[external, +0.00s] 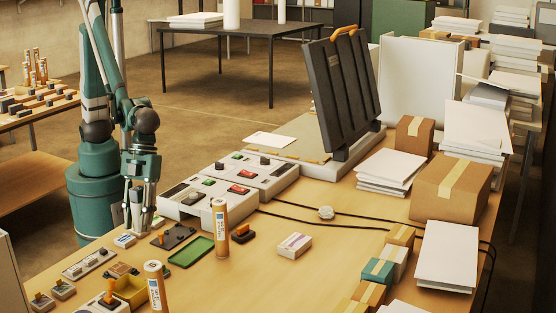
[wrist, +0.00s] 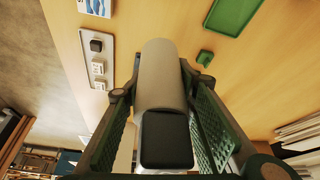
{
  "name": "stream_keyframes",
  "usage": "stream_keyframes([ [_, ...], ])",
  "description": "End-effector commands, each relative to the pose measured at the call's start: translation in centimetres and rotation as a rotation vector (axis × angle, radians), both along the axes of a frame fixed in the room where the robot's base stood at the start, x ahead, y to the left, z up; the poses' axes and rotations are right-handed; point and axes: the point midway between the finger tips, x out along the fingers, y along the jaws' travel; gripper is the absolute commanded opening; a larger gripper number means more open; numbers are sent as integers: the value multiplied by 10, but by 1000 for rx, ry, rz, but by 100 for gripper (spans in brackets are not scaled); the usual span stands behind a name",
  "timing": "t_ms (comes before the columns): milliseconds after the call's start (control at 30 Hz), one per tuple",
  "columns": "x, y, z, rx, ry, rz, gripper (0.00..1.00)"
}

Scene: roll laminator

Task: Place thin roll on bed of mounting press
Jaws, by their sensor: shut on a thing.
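My gripper (external: 139,220) points down above the near left part of the table. In the wrist view its fingers (wrist: 161,88) are shut on a pale beige roll (wrist: 160,72), seen nearly end to end between them. In the external view this roll is mostly hidden by the fingers. The mounting press has its dark ribbed lid (external: 342,85), with an orange handle, raised upright. Its flat pale bed (external: 303,151) lies before the lid, at the back of the table, well to the right of my gripper.
A white control unit (external: 240,184) with buttons stands between my gripper and the press. Two upright tan rolls (external: 220,222) (external: 155,287) stand in front. A green tray (external: 191,252) and small boxes lie around. Paper stacks (external: 389,170) and cartons (external: 452,187) crowd the right side.

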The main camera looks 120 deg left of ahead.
Motion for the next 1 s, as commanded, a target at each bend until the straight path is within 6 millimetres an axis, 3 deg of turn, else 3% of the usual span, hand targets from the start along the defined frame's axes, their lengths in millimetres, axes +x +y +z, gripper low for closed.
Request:
stream_keyframes([
  [333,2,0,2,0,0,3,16],
  [533,18,5,14,0,0,38,16],
  [767,63,20,53,1,-2,130,16],
  [1000,119,63,101,1,-3,261,16],
])
